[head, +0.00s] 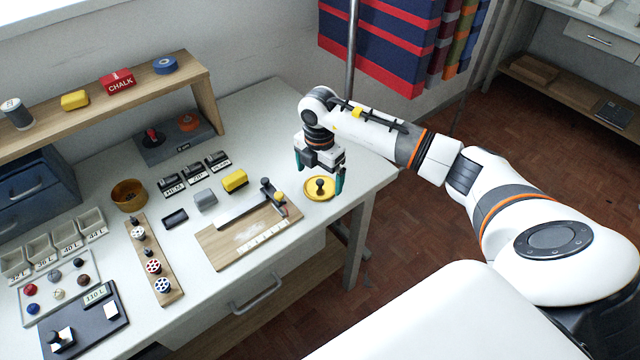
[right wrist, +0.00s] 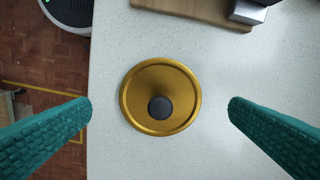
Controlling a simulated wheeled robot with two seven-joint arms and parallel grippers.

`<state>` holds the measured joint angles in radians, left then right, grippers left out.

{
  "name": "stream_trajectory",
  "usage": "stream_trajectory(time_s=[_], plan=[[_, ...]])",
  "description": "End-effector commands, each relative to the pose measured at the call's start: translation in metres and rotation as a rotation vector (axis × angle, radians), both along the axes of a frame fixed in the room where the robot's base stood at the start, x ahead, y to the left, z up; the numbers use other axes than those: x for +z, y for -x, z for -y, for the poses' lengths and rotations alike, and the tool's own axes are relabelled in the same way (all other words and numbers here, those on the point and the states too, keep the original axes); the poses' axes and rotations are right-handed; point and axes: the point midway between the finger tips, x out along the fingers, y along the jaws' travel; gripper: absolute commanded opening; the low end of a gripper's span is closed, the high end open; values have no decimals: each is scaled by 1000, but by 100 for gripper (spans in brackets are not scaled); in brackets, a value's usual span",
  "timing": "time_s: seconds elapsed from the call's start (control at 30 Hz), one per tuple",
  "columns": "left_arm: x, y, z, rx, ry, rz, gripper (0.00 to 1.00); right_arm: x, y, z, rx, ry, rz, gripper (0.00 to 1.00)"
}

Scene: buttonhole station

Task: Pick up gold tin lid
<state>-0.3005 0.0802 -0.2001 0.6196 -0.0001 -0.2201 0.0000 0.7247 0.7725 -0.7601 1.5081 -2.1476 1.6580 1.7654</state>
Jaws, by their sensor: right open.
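The gold tin lid (head: 314,194) lies flat on the white table near its right corner, a round gold disc with a dark knob at its middle. In the right wrist view the lid (right wrist: 138,97) lies on the speckled tabletop between the two teal fingers. My right gripper (head: 319,180) points down above the lid. It is open, with a finger to each side of the lid and a gap to both (right wrist: 160,108). Nothing is between the fingers at their height. My left gripper is not in view.
A wooden board (head: 225,246) with a metal arm lies just left of the lid. A yellow block (head: 234,180) and a grey block (head: 205,199) stand further left. The table's right edge (head: 377,190) is close by the lid. A metal pole (head: 351,50) rises behind my right arm.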

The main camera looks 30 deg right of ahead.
Motion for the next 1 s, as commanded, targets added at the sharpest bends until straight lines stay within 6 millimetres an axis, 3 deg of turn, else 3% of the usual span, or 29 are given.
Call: stream_trajectory(time_s=[0.2,0.47,0.73,1.0], plan=[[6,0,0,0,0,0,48,-27,1,-2,1,-2,-2,100],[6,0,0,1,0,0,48,-30,0,-1,2,0,0,100],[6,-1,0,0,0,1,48,-29,0,-1,2,0,0,57],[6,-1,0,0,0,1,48,-27,0,-1,2,-1,2,55]])
